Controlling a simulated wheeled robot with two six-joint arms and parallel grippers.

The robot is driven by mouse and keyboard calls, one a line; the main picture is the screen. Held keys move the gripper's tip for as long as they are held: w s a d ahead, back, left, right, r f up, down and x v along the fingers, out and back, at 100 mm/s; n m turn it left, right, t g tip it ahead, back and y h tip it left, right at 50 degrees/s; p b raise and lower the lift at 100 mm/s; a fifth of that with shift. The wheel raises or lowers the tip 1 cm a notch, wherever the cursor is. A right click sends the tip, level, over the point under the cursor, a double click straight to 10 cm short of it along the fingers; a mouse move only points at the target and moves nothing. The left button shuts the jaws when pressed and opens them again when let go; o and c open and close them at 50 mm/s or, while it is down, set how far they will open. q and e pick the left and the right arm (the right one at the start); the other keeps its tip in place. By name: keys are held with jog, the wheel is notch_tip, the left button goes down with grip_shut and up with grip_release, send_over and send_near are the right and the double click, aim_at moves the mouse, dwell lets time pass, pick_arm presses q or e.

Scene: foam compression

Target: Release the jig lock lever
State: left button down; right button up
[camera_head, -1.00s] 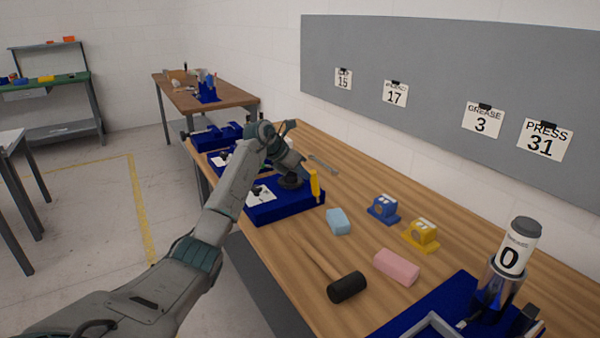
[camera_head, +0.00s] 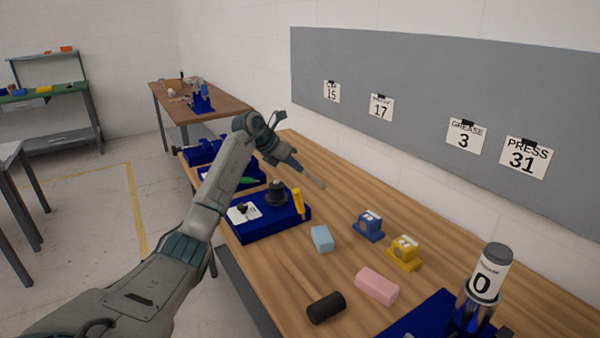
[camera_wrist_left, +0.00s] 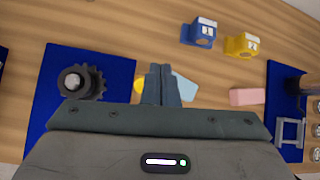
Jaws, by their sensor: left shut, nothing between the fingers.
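The yellow lever (camera_head: 298,203) stands nearly upright at the right end of the blue jig base (camera_head: 262,233). A dark toothed round part (camera_head: 277,196) sits on that base, left of the lever; it shows clearly in the left wrist view (camera_wrist_left: 80,82). My left gripper (camera_head: 320,184) is shut and empty, raised above and beyond the lever, apart from it. In the left wrist view its fingers (camera_wrist_left: 160,70) are together. A yellow part (camera_wrist_left: 138,87) peeks out beside them, mostly hidden. My right gripper is not in view.
A light blue block (camera_head: 322,238), a blue fixture (camera_head: 369,225), a yellow fixture (camera_head: 403,252), a pink block (camera_head: 377,286) and a black-headed mallet (camera_head: 326,307) lie on the bench. Bare wood lies behind the jig, along the wall.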

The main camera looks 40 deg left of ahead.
pick_arm(q)
jog(key=shift+s+a+r, duration=0.15)
jog(key=shift+a+r, duration=0.15)
jog(key=shift+r, duration=0.3)
jog(key=shift+s+a+r, duration=0.1)
jog(key=shift+s+a, duration=0.35)
jog(key=shift+a, duration=0.05)
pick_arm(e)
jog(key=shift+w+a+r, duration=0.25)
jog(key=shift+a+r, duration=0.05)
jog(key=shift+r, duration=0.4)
pick_arm(q)
jog(key=shift+s+a, duration=0.1)
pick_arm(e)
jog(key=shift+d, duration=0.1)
